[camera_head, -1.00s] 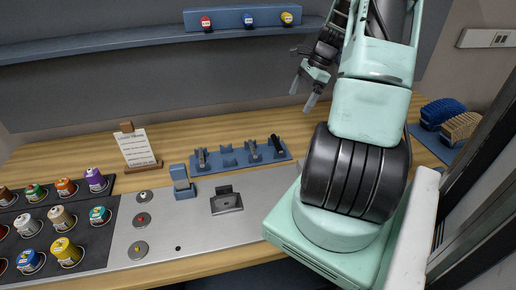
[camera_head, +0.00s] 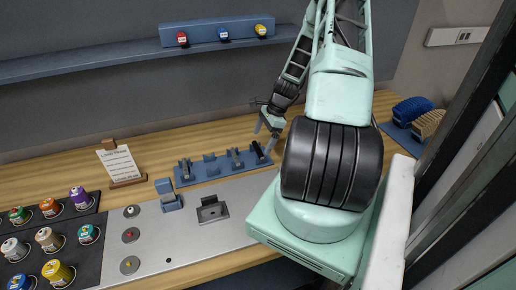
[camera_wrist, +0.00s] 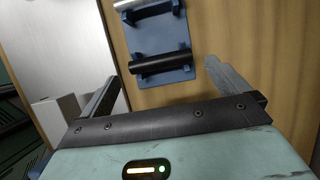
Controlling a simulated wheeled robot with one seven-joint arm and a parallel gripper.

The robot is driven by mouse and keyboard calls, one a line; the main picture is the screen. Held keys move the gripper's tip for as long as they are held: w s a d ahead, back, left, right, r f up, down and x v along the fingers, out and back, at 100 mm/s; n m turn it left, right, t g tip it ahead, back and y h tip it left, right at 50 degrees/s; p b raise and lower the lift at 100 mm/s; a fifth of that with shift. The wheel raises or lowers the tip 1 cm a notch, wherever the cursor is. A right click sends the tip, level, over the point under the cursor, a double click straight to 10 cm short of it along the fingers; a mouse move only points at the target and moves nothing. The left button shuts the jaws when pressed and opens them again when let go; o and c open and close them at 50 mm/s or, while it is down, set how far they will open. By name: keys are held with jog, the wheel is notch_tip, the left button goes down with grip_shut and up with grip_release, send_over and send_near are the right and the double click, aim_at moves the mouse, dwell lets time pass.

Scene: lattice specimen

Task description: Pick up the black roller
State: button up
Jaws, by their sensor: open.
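The black roller (camera_head: 260,151) lies at the right end of the blue rack (camera_head: 225,171) on the counter. In the wrist view the black roller (camera_wrist: 165,62) lies across its blue holder (camera_wrist: 160,32), ahead of my gripper. My gripper (camera_head: 263,138) is open and empty, its fingers pointing down close to the roller. In the wrist view my gripper's fingers (camera_wrist: 160,78) are wide apart, with the roller between their lines but beyond the tips. I cannot tell the exact gap.
Other silvery tools sit in the rack to the left. A small blue stand (camera_head: 168,195) and a dark metal tray (camera_head: 212,209) are in front of it. Coloured pots stand on a black mat (camera_head: 84,262) at left. A sign (camera_head: 120,163) stands behind.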

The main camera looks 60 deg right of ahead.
aim_at(258, 148)
jog(key=shift+p+x, duration=0.7)
jog(key=shift+x, duration=1.15)
jog(key=c, duration=1)
jog(key=shift+r, duration=0.1)
